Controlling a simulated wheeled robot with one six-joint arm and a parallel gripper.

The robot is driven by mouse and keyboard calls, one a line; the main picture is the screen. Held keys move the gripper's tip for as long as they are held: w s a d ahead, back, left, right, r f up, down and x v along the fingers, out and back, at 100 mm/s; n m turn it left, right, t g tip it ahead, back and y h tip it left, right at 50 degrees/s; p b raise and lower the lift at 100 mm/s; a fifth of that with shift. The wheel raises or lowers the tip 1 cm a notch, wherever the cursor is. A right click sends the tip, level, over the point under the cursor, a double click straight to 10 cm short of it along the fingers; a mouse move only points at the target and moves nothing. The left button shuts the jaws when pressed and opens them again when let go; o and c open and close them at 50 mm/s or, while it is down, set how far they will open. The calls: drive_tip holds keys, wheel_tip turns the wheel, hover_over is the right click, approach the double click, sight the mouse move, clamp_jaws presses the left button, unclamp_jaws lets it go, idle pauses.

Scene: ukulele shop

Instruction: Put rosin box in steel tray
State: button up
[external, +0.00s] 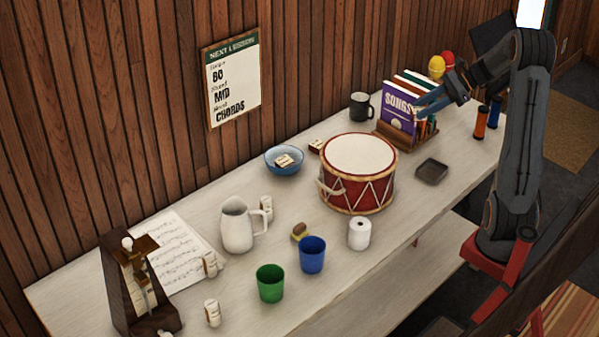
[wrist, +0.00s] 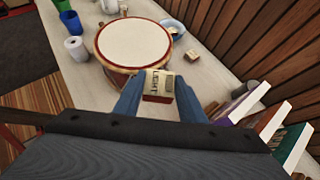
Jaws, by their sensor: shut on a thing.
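My gripper (external: 424,108) is shut on a small box with a cream label and dark red sides, the rosin box (wrist: 158,86). It sits between the blue fingertips (wrist: 158,92) in the wrist view, with the drum behind it. In the external view the gripper is up by the songbooks, and I cannot make out the held box there. The steel tray (external: 432,161) is a small, dark, shallow square tray on the table, right of the drum and below the gripper in the picture. It looks empty. I cannot find it in the wrist view.
The red drum (external: 358,190) stands left of the tray. The songbook rack (external: 398,115) with upright books stands just behind the tray. A dark mug (external: 360,107), orange cylinder (external: 480,122) and blue bowl (external: 284,166) are around. Another small box (external: 316,146) lies behind the drum.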

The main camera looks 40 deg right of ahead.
drive_tip(key=s+d+m+t+p, duration=0.1)
drive_tip(key=s+d, duration=0.4)
drive_tip(key=s, duration=0.1)
hover_over(439, 173)
wheel_tip(439, 173, down, 17)
drive_tip(key=shift+r, duration=0.2)
drive_tip(key=shift+f+p, duration=0.3)
drive_tip(key=shift+f, duration=2.1)
drive_tip(key=shift+f, duration=0.15)
drive_tip(key=o, duration=0.7)
drive_tip(key=shift+o, duration=0.2)
